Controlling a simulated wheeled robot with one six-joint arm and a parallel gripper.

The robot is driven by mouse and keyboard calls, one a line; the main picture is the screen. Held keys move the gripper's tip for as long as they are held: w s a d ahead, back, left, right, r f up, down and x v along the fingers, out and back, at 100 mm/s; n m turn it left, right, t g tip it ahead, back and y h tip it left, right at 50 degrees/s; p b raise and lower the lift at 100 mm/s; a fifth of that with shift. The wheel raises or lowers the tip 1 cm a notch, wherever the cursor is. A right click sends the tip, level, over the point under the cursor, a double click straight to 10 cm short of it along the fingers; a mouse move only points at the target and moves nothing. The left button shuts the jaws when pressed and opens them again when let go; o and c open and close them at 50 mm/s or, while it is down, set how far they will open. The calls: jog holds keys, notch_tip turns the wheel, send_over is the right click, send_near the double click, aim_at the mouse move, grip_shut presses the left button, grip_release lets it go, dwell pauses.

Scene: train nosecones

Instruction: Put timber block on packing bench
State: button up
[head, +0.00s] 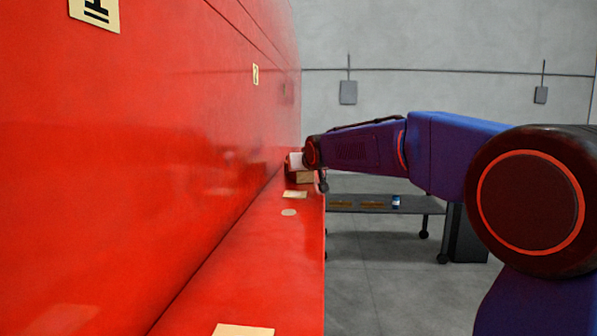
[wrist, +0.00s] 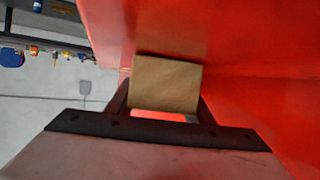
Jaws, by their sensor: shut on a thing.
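The timber block (wrist: 166,84) is a plain brown block between the two dark fingers of my gripper (wrist: 163,103) in the wrist view. My gripper is shut on it. In the head view the block (head: 304,178) shows small at the far end of the red ledge, close to the red wall. I cannot tell if it touches the ledge. No bench is clearly marked as the packing bench; a grey wheeled table (head: 408,206) stands beyond the ledge on the right.
The tall red wall (head: 130,150) runs along the left, with the red ledge (head: 255,265) at its foot. Pale labels lie on the ledge. Two brown pieces and a small blue-and-white item (head: 396,202) are on the grey table. Floor between ledge and table is clear.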

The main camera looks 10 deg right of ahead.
jog(key=shift+f, duration=0.1)
jog(key=o, duration=1.2)
